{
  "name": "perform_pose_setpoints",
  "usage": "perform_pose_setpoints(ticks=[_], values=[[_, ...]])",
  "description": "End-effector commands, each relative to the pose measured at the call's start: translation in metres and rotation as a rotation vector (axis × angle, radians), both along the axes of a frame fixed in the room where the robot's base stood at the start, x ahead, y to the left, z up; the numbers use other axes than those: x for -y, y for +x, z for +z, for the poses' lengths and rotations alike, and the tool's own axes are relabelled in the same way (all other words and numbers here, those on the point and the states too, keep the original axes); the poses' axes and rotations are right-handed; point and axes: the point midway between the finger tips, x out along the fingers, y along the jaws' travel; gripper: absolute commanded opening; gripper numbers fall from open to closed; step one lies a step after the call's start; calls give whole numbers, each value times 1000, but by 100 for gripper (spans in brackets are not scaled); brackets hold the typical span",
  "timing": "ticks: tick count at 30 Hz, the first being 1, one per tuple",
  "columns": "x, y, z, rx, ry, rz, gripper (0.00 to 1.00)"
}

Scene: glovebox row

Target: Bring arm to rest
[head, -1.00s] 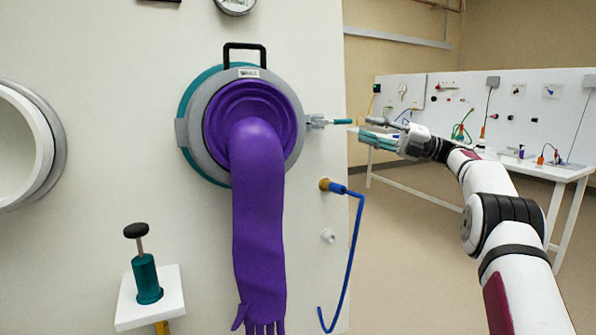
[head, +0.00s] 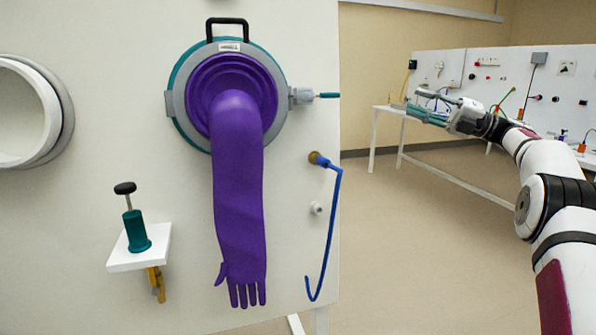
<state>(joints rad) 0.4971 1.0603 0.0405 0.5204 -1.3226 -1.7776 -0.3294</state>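My gripper (head: 412,103) is at the end of my white arm, at the right of the head view. Its two fingers point left and stand apart, with a gap between them and nothing seen in it. It is clear of the glovebox wall, to the right of the round glove port (head: 176,96). A purple glove (head: 240,190) hangs down from the port with its fingers at the bottom. A small grey latch with a teal tip (head: 303,96) sticks out at the port's right side, apart from my gripper.
A white shelf (head: 125,262) on the wall bears a teal plunger device (head: 136,228). A blue hose (head: 333,215) hangs from a brass fitting. A second round port (head: 60,110) is at the left. A white bench (head: 440,165) stands behind my arm. The floor at right is open.

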Motion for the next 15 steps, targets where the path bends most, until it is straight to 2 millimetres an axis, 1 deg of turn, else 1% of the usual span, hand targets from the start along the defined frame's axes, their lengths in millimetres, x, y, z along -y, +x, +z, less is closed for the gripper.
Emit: perform_pose_setpoints(ticks=[1,5,8,11,15], values=[[-5,2,8,-1,9,-7,32],[-8,10,25,-15,40,-53,32],[-11,17,41,-29,71,-92,32],[-15,26,61,-50,110,-143,32],[-19,38,92,-90,180,-232,32]])
